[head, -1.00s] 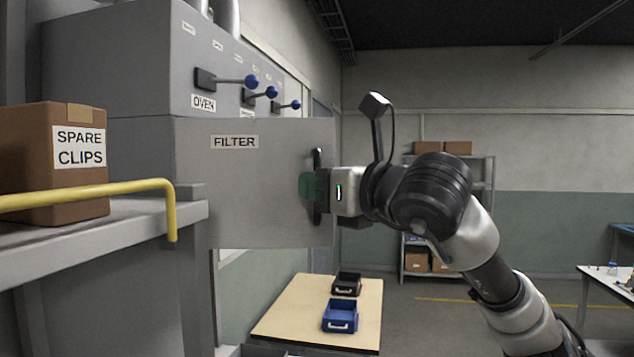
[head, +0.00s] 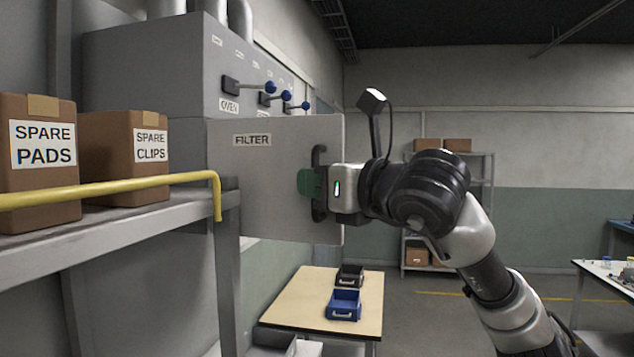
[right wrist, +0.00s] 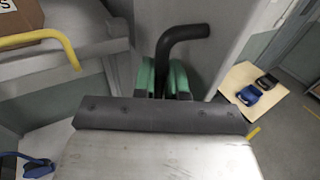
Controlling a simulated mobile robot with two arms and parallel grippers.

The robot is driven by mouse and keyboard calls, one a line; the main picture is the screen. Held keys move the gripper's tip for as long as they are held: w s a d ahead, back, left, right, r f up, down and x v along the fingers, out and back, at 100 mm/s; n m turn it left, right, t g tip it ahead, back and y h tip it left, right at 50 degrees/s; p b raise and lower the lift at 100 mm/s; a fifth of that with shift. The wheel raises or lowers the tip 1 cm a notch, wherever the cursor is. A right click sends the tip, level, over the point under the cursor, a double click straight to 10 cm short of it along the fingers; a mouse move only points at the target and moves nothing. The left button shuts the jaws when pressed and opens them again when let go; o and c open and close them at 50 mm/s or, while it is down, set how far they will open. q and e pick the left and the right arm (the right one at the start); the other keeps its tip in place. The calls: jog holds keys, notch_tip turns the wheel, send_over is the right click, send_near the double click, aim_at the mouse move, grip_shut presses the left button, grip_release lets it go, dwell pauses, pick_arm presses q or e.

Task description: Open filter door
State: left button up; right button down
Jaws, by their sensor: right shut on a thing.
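The grey filter door (head: 270,190), labelled FILTER, hangs on the grey machine at the middle left of the head view. It stands swung out from the machine. A dark vertical bar handle (head: 319,158) is on its right part. My right gripper (head: 310,183) is shut on that handle. In the right wrist view, the green fingers (right wrist: 162,78) lie on both sides of the black handle (right wrist: 183,34), whose upper bend shows above them. The lower part of the handle there is hidden by my gripper. My left gripper is not in view.
A shelf with a yellow rail (head: 110,189) is close at the left and holds the SPARE PADS box (head: 40,190) and SPARE CLIPS box (head: 125,160). Levers with blue knobs (head: 270,87) stick out above the door. A low table (head: 290,300) with two bins stands below right.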

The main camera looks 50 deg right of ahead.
jog(key=c, duration=1.5)
grip_release()
jog(key=s+b, duration=0.2)
jog(key=s, duration=0.3)
jog(key=s+b, duration=0.2)
jog(key=s, duration=0.3)
jog(key=shift+s+a, duration=0.2)
jog(key=shift+s, duration=0.2)
